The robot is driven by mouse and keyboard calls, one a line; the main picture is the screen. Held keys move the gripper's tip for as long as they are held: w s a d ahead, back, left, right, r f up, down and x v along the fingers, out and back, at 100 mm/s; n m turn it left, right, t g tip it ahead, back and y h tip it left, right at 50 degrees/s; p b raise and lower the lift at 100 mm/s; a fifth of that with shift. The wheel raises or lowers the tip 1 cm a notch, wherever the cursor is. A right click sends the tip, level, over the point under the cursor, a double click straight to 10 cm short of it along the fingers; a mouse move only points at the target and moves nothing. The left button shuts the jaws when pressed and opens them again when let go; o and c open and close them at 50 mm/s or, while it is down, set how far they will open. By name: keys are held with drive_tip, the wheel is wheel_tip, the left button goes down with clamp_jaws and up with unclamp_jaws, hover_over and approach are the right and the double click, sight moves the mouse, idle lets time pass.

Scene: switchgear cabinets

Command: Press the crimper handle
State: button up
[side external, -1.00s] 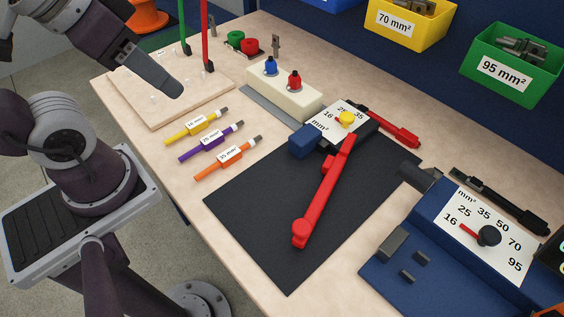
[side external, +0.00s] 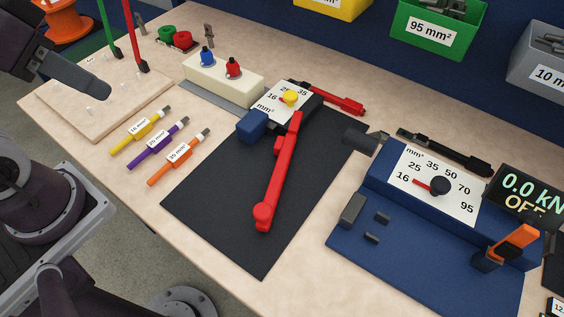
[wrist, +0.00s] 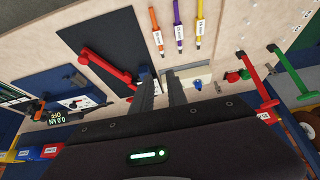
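The crimper handle (side external: 278,178) is a long red bar with a round knob at its near end. It slants over a black mat (side external: 215,175) from a crimper body with a white dial plate (side external: 277,103) and yellow knob. A second, fixed-looking red arm (side external: 335,99) lies behind the body. In the wrist view the red handle (wrist: 108,66) is left of my fingers. My gripper (side external: 106,92) hangs above the pegboard at the left in the side view, well away from the handle. In the wrist view my gripper (wrist: 160,80) has a gap between its fingers and holds nothing.
Three labelled cables, including an orange one (side external: 180,156), lie left of the mat. A cream block (side external: 222,82) with blue and red knobs stands behind them. A blue press (side external: 430,220) is at the right. Bins line the back. The mat's front is clear.

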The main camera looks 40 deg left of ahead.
drive_tip(key=w+d+r+m+g, duration=0.1)
drive_tip(key=w, duration=0.1)
drive_tip(key=w+d+r+g, duration=0.1)
drive_tip(key=w+d, duration=0.1)
drive_tip(key=w+d+r+m, duration=0.1)
drive_tip(key=w+d, duration=0.1)
drive_tip(key=shift+w+d+r+m+g+h, duration=0.2)
drive_tip(key=shift+m+g+h, duration=0.1)
drive_tip(key=shift+g+h, duration=0.1)
clamp_jaws()
drive_tip(key=w+d+f+m+g+y, duration=0.1)
drive_tip(key=d+f, duration=0.4)
drive_tip(key=d, duration=0.6)
drive_tip(key=w+d+f+m+g+y, duration=0.2)
drive_tip(key=d+f, duration=0.4)
drive_tip(key=d, duration=0.5)
drive_tip(key=w+m+g, duration=0.1)
drive_tip(key=m+g, duration=0.1)
drive_tip(key=shift+w+m, duration=0.3)
drive_tip(key=shift+m, duration=0.1)
drive_tip(key=x, duration=1)
drive_tip(key=shift+s, duration=0.15)
